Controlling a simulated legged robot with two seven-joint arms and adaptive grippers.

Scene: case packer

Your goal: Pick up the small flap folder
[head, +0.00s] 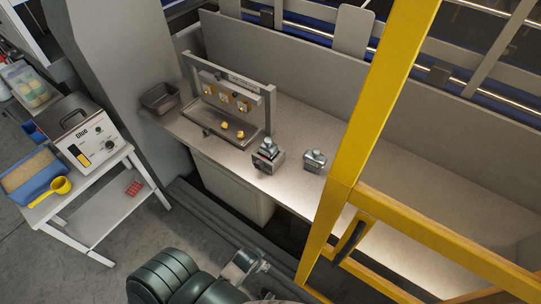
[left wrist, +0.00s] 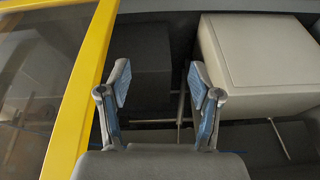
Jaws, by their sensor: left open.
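Two small metal pieces stand on the workbench (head: 290,130) in the head view, and I cannot tell for sure which is the small flap folder. One is a blocky grey piece with a stacked dark top (head: 267,156), near the bench's front edge. The other is a lower, rounded grey piece (head: 314,160) to its right. My left gripper (left wrist: 158,80) is open and empty in the left wrist view. Neither metal piece shows in that view. In the head view my dark green arm is at the bottom, well short of the bench. My right gripper is not in view.
A rack (head: 229,88) with brass-coloured parts stands behind a shallow tray, with a grey bin (head: 160,98) to its left. A yellow frame (head: 376,105) rises in front of the bench at right. A cart with a Glue box (head: 86,143) stands left. A pale cabinet (left wrist: 262,55) lies beyond my gripper.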

